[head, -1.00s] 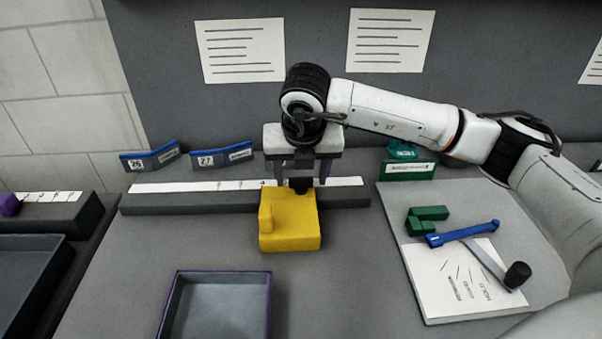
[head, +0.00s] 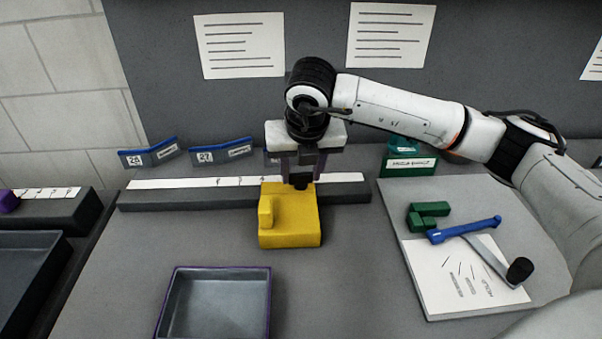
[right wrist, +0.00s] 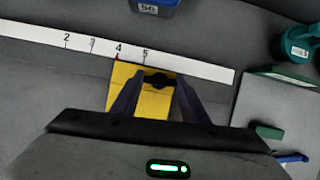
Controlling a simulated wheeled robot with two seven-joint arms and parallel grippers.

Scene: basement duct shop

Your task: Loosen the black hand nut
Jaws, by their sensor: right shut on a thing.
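The black hand nut (head: 301,181) sits at the back of the yellow block (head: 290,226), and the fingers partly hide it in the head view. In the right wrist view the nut (right wrist: 158,80) shows as a dark winged shape over the yellow block (right wrist: 125,76). My right gripper (head: 302,179) points down over the block from behind, with its purple fingers on both sides of the nut, shut on it. Its fingers also show in the right wrist view (right wrist: 157,92). My left gripper is not in view.
A numbered white scale strip on a dark rail (head: 150,200) runs behind the block. An empty purple-rimmed tray (head: 266,300) stands in front. Blue label holders (head: 220,156) stand behind.

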